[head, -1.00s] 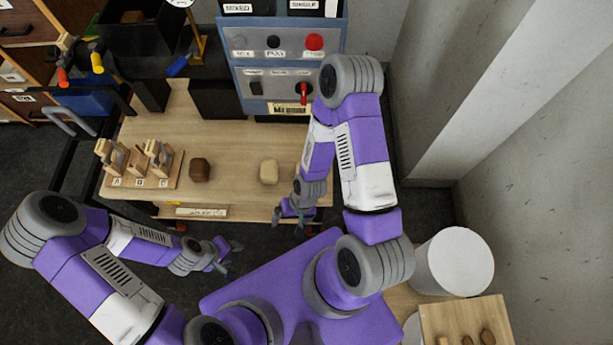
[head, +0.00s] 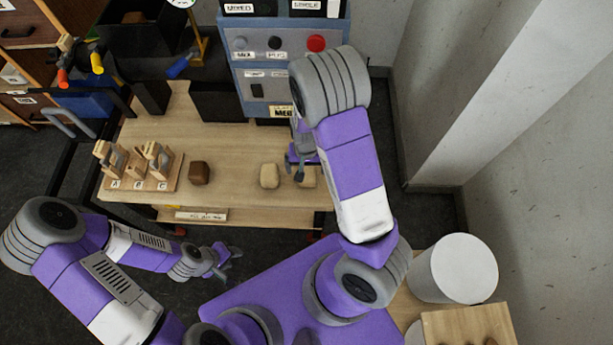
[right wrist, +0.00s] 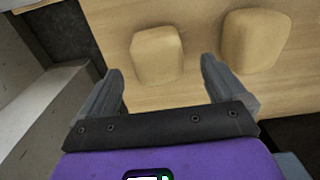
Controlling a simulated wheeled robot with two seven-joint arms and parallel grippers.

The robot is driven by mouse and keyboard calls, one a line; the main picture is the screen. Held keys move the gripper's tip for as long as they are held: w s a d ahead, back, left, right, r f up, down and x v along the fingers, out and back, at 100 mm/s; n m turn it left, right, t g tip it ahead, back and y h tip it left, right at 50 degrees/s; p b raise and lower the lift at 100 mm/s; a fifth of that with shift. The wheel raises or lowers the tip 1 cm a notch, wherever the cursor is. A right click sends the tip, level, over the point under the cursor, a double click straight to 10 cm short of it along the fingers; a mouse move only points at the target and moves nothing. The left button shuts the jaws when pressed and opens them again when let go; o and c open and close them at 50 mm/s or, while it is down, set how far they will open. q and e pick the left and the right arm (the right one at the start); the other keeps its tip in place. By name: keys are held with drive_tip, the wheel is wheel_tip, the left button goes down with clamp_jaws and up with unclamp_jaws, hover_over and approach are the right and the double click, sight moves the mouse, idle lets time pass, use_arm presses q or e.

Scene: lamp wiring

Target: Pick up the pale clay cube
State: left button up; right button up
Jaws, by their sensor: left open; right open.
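Two pale tan clay cubes stand on the wooden table. One cube (head: 269,175) is in the open left of my right gripper; it also shows at right in the right wrist view (right wrist: 255,40). The other cube (head: 308,178) is partly hidden by my right gripper in the head view. In the right wrist view, this second cube (right wrist: 157,55) appears between and just beyond the fingertips. My right gripper (head: 296,167) is open and empty, above the table. My left gripper (head: 232,261) is open and empty, in front of the table.
A brown block (head: 199,173) sits left of the pale cubes, beside a wooden rack (head: 140,167) labelled with letters. A blue-grey control panel (head: 272,60) stands at the back. A white cylinder (head: 455,268) stands at right. The table between the brown block and pale cubes is clear.

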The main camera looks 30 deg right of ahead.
sight(307, 180)
drive_tip(key=f+b, duration=0.2)
drive_tip(key=f, duration=0.3)
drive_tip(key=shift+s+f+b, duration=0.1)
drive_tip(key=shift+s+b, duration=0.1)
drive_tip(key=shift+b, duration=0.2)
drive_tip(key=c, duration=1.5)
drive_tip(key=shift+o, duration=0.2)
drive_tip(key=shift+r, duration=0.2)
